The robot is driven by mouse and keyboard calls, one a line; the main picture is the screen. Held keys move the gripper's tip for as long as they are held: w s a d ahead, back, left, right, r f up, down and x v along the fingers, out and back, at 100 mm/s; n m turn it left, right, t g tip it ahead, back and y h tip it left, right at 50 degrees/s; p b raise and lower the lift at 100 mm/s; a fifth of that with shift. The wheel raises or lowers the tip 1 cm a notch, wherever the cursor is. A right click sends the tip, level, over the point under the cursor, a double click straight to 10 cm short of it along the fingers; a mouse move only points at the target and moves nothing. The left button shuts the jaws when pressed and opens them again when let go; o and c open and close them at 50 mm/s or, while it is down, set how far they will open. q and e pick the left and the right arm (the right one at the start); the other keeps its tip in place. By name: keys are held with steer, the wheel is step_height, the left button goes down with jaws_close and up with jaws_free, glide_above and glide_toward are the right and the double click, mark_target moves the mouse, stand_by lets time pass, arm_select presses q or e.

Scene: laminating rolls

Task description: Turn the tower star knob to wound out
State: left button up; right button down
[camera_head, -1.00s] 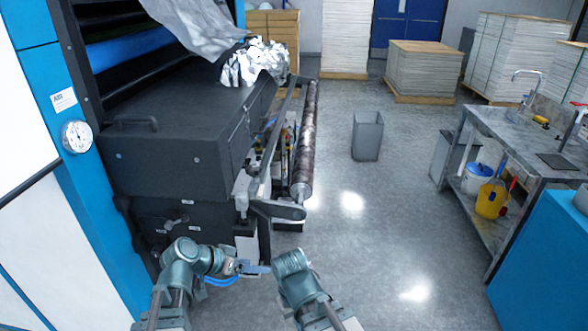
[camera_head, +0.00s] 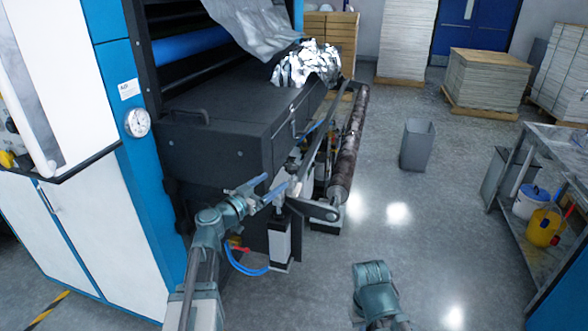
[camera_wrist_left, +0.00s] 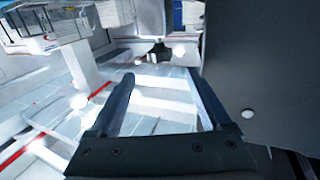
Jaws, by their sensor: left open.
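My left gripper (camera_head: 262,188) is raised beside the front right corner of the dark machine. Its two fingers are apart with nothing between them. In the left wrist view the open fingers (camera_wrist_left: 161,80) point toward a small dark, lobed shape (camera_wrist_left: 158,52), which looks like the star knob. It lies beyond the fingertips, apart from them, against a pale background. I cannot make out the knob in the head view, where my left arm and the machine parts crowd that spot. Part of my right arm shows at the bottom, but its gripper does not show.
The dark machine housing (camera_head: 220,130) stands close to my left arm, with a long roll (camera_head: 350,145) along its right side. Crumpled foil (camera_head: 308,64) lies on top. A grey bin (camera_head: 416,145) and a workbench (camera_head: 545,185) stand to the right. The floor between is clear.

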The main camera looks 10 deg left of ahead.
mark_target(289, 171)
arm_select(q)
steer(key=x, duration=1)
steer(key=shift+w+d, duration=0.1)
steer(key=shift+w, duration=0.2)
jaws_close()
steer(key=shift+y, duration=0.3)
